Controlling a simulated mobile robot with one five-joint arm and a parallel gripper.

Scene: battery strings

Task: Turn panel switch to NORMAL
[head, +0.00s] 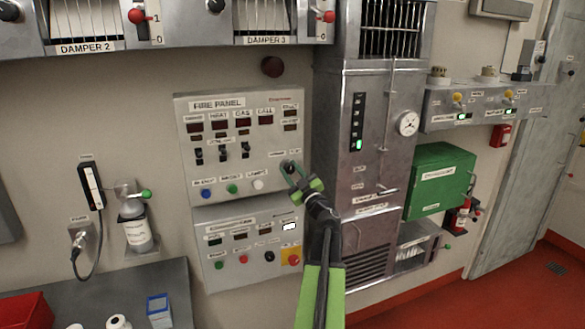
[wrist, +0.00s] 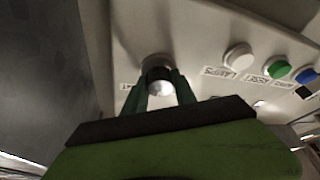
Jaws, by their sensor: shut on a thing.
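The fire panel (head: 240,110) is a light grey box on the wall in the head view, with a dark knob-like switch (head: 287,166) at its lower right. My gripper (head: 293,174) reaches the panel's right side and is shut on this switch. In the wrist view the switch (wrist: 157,68) has a dark collar and a pale end, and the two green fingers of my gripper (wrist: 160,90) sit on either side of it. The small labels around the switch are too blurred or hidden to read, so its setting cannot be told.
White, green and blue buttons (head: 231,188) line the panel's lower edge. A second control panel (head: 245,240) is below. A tall metal cabinet (head: 372,130) stands close on the right, with a green box (head: 440,180) beyond. A grey bench (head: 120,290) is at lower left.

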